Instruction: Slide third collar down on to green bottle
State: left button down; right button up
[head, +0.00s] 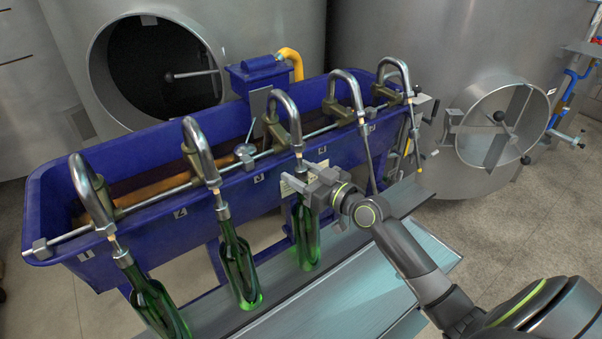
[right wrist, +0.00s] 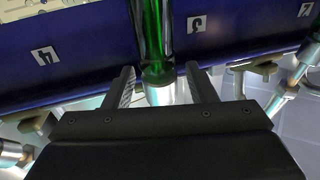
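The third green bottle (head: 306,240) stands upright on the shelf under the third spout (head: 284,112). In the right wrist view the view is upside down; the green bottle neck (right wrist: 152,35) shows at the top, with the silvery third collar (right wrist: 160,94) at its end. My right gripper (head: 300,185) is at the top of this bottle and hides the collar in the head view. In the right wrist view its fingers (right wrist: 162,84) stand apart on either side of the collar, with a gap at each side. My left gripper is not in view.
Two more green bottles (head: 238,265) (head: 155,300) stand under the spouts to the left. The blue trough (head: 135,225) with its rail lies just behind. Two spouts (head: 347,92) to the right have no bottle. The shelf (head: 395,200) is clear at its right end.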

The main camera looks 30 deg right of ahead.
jog(key=v, duration=1.7)
jog(key=shift+s+b, duration=0.2)
jog(key=shift+b, duration=0.15)
